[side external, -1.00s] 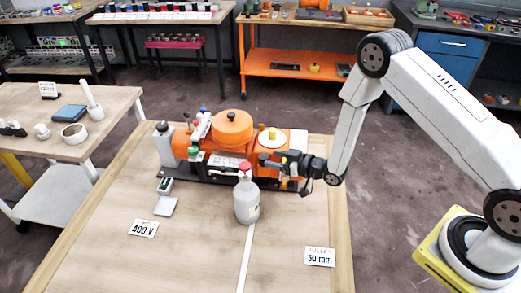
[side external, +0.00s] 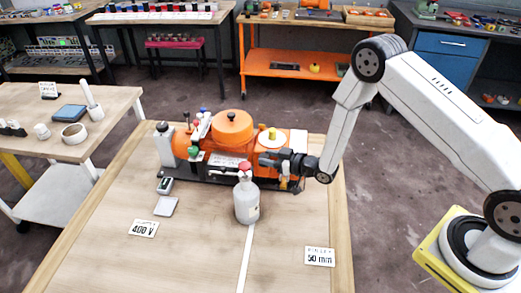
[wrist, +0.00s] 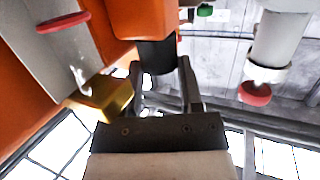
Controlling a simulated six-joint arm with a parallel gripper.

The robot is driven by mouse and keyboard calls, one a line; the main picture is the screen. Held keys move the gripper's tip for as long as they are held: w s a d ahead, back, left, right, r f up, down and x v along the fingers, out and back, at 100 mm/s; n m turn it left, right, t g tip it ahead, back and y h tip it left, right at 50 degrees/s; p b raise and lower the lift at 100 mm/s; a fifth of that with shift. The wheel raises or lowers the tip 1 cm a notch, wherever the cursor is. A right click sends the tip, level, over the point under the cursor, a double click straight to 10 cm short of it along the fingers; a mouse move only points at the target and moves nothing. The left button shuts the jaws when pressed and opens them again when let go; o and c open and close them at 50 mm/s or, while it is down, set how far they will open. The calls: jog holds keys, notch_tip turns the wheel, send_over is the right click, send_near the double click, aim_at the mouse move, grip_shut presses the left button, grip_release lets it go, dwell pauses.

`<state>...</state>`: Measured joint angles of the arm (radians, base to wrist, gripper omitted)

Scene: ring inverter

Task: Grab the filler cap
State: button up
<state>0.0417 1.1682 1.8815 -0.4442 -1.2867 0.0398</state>
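The orange machine (side external: 222,137) stands on the wooden table. My gripper (side external: 266,160) reaches in from the right at its right part, behind the bottle. In the wrist view, my gripper's two fingers (wrist: 160,66) are apart. A black cylindrical cap (wrist: 157,56) on an orange body lies between or just beyond the fingertips. I take it for the filler cap, but cannot be sure. Gaps show beside it, and contact is not clear. A yellow brass fitting (wrist: 108,97) is close to the left finger. In the side view the black cap is not clearly distinguishable.
A grey bottle (side external: 247,203) with a red top stands in front of the machine, near my gripper. A yellow cap (side external: 272,133) rises from the machine. Label cards (side external: 143,228) and (side external: 320,256) lie on the table. The table's front is mostly clear.

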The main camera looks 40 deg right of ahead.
grip_shut()
jog(key=shift+r, duration=0.1)
jog(key=shift+r, duration=0.6)
jog(key=s+d+r, duration=0.1)
jog(key=s+r, duration=1)
jog(key=s, duration=0.3)
jog(key=shift+r, duration=0.35)
